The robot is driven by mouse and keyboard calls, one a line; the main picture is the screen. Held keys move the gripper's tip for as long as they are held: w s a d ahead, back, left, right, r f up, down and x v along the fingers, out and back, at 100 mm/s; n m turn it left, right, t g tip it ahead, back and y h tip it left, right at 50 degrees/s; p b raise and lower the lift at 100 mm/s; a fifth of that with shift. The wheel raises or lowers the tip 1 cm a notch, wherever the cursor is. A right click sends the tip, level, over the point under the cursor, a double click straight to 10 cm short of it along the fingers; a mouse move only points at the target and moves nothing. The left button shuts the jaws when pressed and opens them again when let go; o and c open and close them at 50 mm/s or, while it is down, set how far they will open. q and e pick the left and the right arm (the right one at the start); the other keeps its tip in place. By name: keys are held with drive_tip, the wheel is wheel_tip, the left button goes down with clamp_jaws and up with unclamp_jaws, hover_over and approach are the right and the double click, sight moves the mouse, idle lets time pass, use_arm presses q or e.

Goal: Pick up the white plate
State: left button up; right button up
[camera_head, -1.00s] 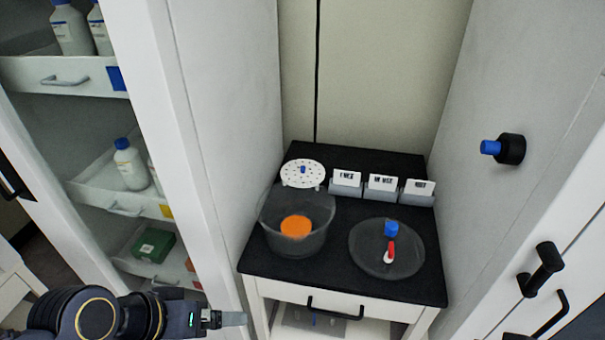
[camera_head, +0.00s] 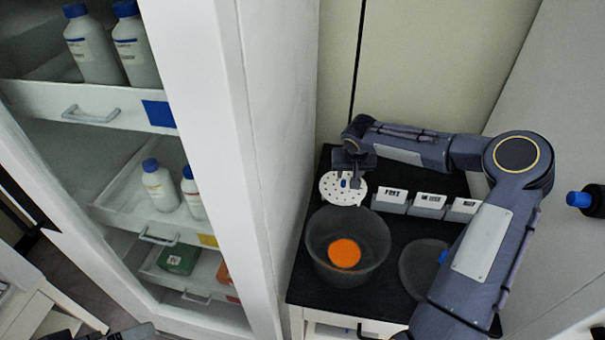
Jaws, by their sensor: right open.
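My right gripper (camera_head: 355,181) is open and points down over the plate, close to the knob. I cannot tell whether its fingers are around the knob or touching it. The gripper covers part of the plate's far right edge. Part of my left gripper (camera_head: 135,331) shows at the bottom left edge, far from the plate, with its jaws unclear.
A clear bowl (camera_head: 320,245) with an orange disc (camera_head: 344,253) stands in front of the plate. White label holders (camera_head: 428,204) stand to its right. A clear round lid (camera_head: 415,268) is partly hidden by my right arm. A white cabinet wall (camera_head: 275,130) rises close on the left.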

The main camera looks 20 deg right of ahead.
sight(344, 182)
drive_tip(key=w+f, duration=0.2)
drive_tip(key=f, duration=0.1)
drive_tip(key=shift+w+p, duration=0.25)
drive_tip(key=shift+p, duration=0.15)
drive_tip(key=p+x, duration=0.2)
drive_tip(key=x, duration=0.2)
drive_tip(key=shift+w+d+f, duration=0.15)
drive_tip(key=shift+d+f, duration=0.05)
drive_tip(key=shift+f, duration=0.15)
drive_tip(key=shift+w+f, duration=0.1)
drive_tip(key=shift+f, duration=0.1)
drive_tip(key=shift+c, duration=0.2)
clamp_jaws()
